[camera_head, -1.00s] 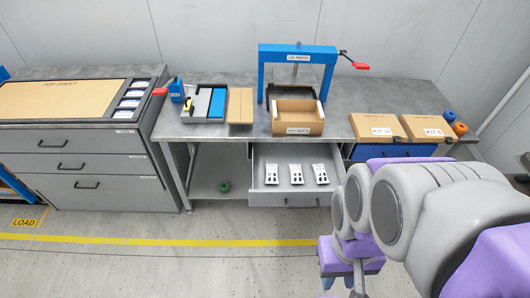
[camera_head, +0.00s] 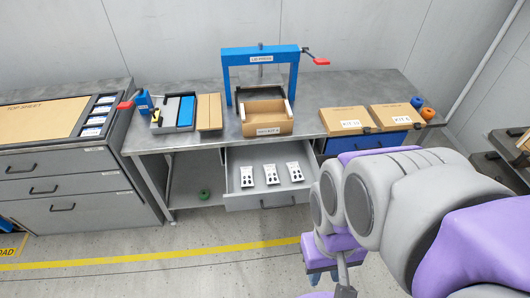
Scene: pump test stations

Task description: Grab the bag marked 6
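Three small white bags with dark markings lie side by side in an open drawer (camera_head: 232,197) under the workbench: a left bag (camera_head: 247,176), a middle bag (camera_head: 271,174) and a right bag (camera_head: 295,172). Their numbers are too small to read, so I cannot tell which is marked 6. My gripper (camera_head: 318,277) hangs in front of and below the drawer, to its right, apart from the bags. My arm hides most of it, and I cannot see whether its fingers are apart.
The workbench (camera_head: 330,95) carries a blue press (camera_head: 262,57), an open cardboard box (camera_head: 266,122), and closed boxes labelled KIT 10 (camera_head: 345,116) and apparently KIT 6 (camera_head: 396,114). A grey drawer cabinet (camera_head: 70,190) stands left. The floor (camera_head: 190,262) before the bench is clear.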

